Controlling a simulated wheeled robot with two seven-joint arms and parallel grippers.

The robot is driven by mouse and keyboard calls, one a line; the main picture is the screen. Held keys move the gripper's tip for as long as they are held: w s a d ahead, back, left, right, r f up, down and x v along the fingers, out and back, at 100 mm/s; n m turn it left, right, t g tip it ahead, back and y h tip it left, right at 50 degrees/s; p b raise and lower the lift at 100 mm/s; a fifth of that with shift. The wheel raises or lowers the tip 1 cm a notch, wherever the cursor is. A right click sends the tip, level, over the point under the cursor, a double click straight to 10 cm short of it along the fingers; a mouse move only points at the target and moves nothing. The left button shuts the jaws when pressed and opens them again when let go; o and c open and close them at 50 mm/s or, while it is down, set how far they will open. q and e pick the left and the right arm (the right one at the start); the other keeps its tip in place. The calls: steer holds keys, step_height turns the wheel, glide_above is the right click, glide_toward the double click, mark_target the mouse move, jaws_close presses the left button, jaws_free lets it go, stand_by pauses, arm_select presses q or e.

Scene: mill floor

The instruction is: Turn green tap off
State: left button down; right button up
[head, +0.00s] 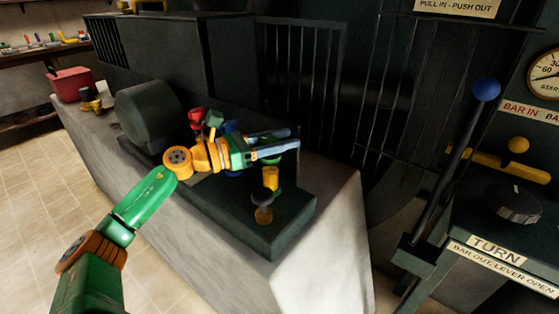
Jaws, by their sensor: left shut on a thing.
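The green tap (273,161) shows as a small green part just under the left gripper's fingers, above a yellow body on the dark block. My left gripper (282,144) reaches in from the left over the block, its blue fingers pointing right. It is shut on the green tap, though the fingers hide most of the grip. The direction of the tap's handle cannot be made out. My right gripper is not in view.
Red (197,116) and blue (230,126) parts stand behind my left wrist. A dark round housing (150,112) is beside them. A blue-knobbed lever (486,90) rises at right. A red box (72,85) sits at the ledge's far left. The tiled floor at left is clear.

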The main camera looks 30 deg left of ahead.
arm_select(q)
steer(key=m+g+h, duration=0.2)
steer(key=m+g+h+b, duration=0.1)
steer(key=shift+s+d+f+h, duration=0.1)
steer(key=shift+s+d+h, duration=0.2)
steer(key=shift+h, duration=0.1)
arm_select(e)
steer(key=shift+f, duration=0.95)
arm_select(q)
steer(key=shift+d+f+g, duration=0.1)
steer(key=shift+g, duration=0.2)
steer(key=shift+c, duration=1.9)
jaws_free()
steer(key=shift+w, duration=0.1)
steer(key=b+v, duration=0.2)
steer(key=v, duration=0.5)
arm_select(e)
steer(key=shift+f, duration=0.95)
